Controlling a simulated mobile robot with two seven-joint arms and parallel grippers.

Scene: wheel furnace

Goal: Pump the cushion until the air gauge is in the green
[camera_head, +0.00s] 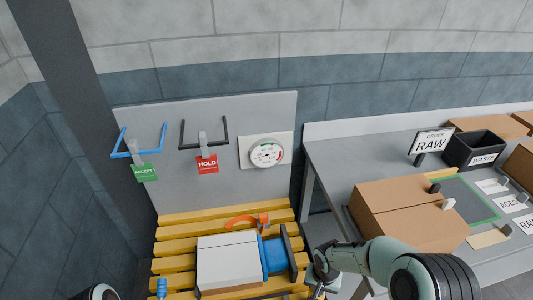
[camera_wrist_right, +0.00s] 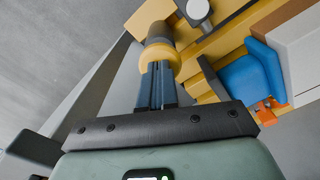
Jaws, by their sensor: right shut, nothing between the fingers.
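The air gauge (camera_head: 267,153) is a round white dial on the back panel with green and red marks; its needle is too small to read. The blue cushion (camera_head: 274,255) sits between a white-topped box and a dark upright plate on yellow slats. It also shows at the right of the right wrist view (camera_wrist_right: 250,80). My right gripper (camera_wrist_right: 158,75) is shut and empty, its fingertips at a yellow-collared grey cylinder (camera_wrist_right: 160,48), possibly the pump; I cannot tell if they touch. In the head view my right arm reaches in from the lower right, beside the plate. My left gripper is out of view.
The white-topped box (camera_head: 227,262) and an orange part (camera_head: 245,221) are on the yellow slats (camera_head: 190,232). Green ACCEPT (camera_head: 145,172) and red HOLD (camera_head: 207,164) tags hang behind. A grey table at right bears a cardboard box (camera_head: 405,215) and a black waste bin (camera_head: 475,150).

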